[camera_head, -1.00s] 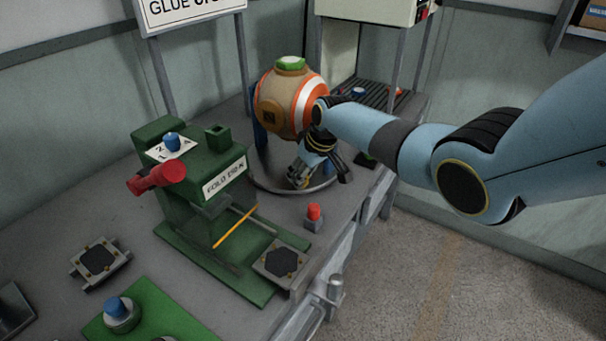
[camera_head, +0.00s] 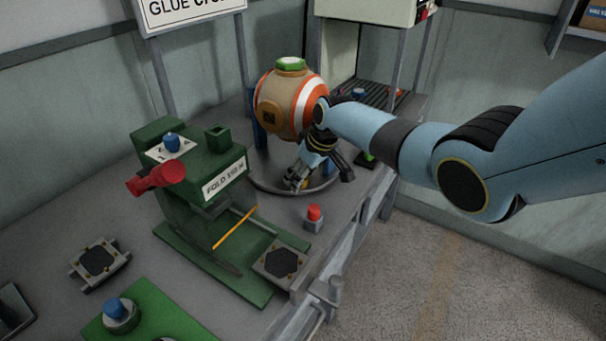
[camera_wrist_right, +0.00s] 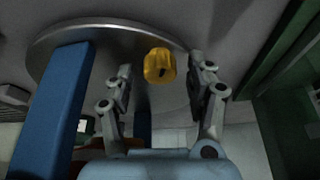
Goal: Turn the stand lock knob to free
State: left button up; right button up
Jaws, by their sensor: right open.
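The yellow stand lock knob (camera_wrist_right: 160,65) is at the metal ring base (camera_wrist_right: 62,38) of the ball stand, and a dark mark shows on its face. In the right wrist view it lies between the two fingertips of my right gripper (camera_head: 314,172), with a gap on both sides. The gripper is open and empty, low at the front of the stand. In the head view the fingers mostly hide the knob. The stand's blue posts (camera_head: 258,130) hold the orange, white and tan ball (camera_head: 275,98) with a green cap. My left gripper is not in view.
A green press (camera_head: 205,160) with a red handle (camera_head: 155,179) stands left of the ball stand. A red button (camera_head: 314,213) is in front of the stand. A blue knob (camera_head: 118,308) sits on a green plate at lower left. Open floor lies to the right.

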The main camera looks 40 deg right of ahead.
jog(key=shift+r, duration=0.1)
jog(key=v, duration=1.1)
jog(key=shift+s+r, duration=0.3)
jog(key=shift+r, duration=0.05)
jog(key=w+f+m+b, duration=0.1)
jog(key=f, duration=0.2)
jog(key=w+f+m+h+b, duration=0.1)
jog(key=w+f+m+b, duration=0.1)
jog(key=f, duration=0.2)
jog(key=w+a+f+m+h+b, duration=0.1)
jog(key=f+m, duration=0.1)
jog(key=f, duration=0.2)
jog(key=shift+w+f, duration=0.2)
